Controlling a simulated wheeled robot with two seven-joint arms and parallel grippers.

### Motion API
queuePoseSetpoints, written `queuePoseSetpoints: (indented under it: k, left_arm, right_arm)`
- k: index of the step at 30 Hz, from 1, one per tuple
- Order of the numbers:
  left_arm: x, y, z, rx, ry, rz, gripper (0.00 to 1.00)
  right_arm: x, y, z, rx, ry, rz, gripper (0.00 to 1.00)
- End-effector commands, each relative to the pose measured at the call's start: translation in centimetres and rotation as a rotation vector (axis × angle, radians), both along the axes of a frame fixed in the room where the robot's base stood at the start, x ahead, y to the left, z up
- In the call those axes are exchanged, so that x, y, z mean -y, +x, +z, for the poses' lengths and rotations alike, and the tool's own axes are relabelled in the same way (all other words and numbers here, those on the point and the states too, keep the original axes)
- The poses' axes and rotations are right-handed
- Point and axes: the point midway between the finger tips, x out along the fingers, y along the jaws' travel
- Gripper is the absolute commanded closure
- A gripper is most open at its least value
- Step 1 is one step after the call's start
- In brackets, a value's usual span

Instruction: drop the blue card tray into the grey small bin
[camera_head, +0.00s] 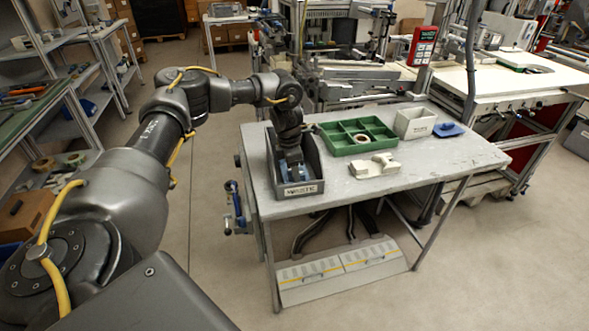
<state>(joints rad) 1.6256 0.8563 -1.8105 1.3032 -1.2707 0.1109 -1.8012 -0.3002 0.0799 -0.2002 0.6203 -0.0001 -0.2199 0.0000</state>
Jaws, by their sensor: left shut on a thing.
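My left gripper (289,157) reaches down into a dark grey open bin with a white front label (312,188) at the left end of the table. A small light grey bin (415,125) with a label stands upright toward the right of the table, apart from the gripper. My right gripper is not in view.
A green compartment tray (345,148) holding a tape reel (361,140) lies between the bins. A whitish block-like object (374,166) lies in front of it. A small blue piece (448,129) sits right of the light grey bin. The table's (450,160) front right is clear.

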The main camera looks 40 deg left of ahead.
Motion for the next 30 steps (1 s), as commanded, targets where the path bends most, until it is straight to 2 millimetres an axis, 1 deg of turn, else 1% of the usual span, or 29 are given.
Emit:
queuePoseSetpoints:
  k: [12,15,16,21,30]
  left_arm:
    - [0.0,0.0,-1.1,0.000,0.000,0.000,0.88]
    - [0.0,0.0,-1.2,0.001,0.001,0.000,0.88]
    - [0.0,0.0,-1.2,0.000,0.000,0.000,0.59]
    - [0.0,0.0,-1.2,0.000,0.000,0.000,0.38]
    - [0.0,0.0,-0.9,0.001,0.000,-0.001,0.38]
  right_arm:
    - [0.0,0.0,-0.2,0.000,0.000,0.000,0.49]
    - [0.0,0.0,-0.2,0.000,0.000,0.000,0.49]
    - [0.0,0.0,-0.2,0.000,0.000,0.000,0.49]
    - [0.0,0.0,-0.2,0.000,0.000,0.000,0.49]
    - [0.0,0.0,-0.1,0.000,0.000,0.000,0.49]
